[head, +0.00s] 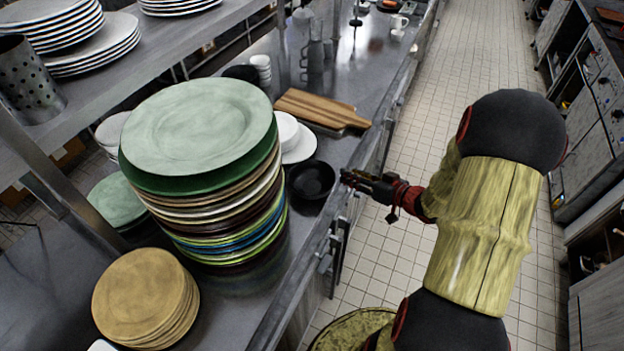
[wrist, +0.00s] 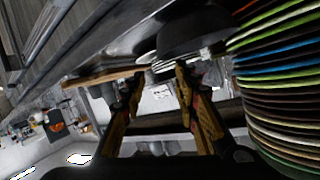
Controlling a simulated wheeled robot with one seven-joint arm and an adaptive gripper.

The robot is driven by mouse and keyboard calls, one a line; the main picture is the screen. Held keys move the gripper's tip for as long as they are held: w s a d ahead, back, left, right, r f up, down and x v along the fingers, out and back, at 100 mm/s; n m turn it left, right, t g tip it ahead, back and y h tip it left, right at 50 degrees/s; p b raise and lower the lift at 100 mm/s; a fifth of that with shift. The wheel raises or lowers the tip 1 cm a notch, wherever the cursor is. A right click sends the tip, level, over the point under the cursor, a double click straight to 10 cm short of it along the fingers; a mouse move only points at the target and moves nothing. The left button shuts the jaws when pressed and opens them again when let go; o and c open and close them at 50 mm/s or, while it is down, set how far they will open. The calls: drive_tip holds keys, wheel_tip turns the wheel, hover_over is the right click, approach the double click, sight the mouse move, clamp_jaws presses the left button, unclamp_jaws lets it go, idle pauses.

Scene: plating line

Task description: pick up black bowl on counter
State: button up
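A black bowl (head: 311,180) stands upright on the steel counter (head: 262,290), just right of the tall plate stack. My gripper (head: 346,179) is close to the bowl's right side, around the counter's front edge. In the wrist view, which is turned over, my gripper (wrist: 159,72) has its two fingers apart with nothing between them. The dark bowl (wrist: 193,34) shows there just beyond and above the fingertips. I see no contact with it.
The tall stack of coloured plates (head: 225,215) stands close left of the bowl. A white plate (head: 301,146) and wooden boards (head: 318,108) lie behind it. Tan plates (head: 146,295) are at the front left. The tiled aisle (head: 385,245) to the right is clear.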

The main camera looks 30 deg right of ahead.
sight(325, 165)
drive_tip(key=b+x, duration=0.3)
drive_tip(key=x, duration=0.9)
drive_tip(key=shift+s+a+f+b, duration=0.15)
drive_tip(key=shift+a+b, duration=0.05)
drive_tip(key=shift+b, duration=0.1)
drive_tip(key=shift+c, duration=1.2)
clamp_jaws()
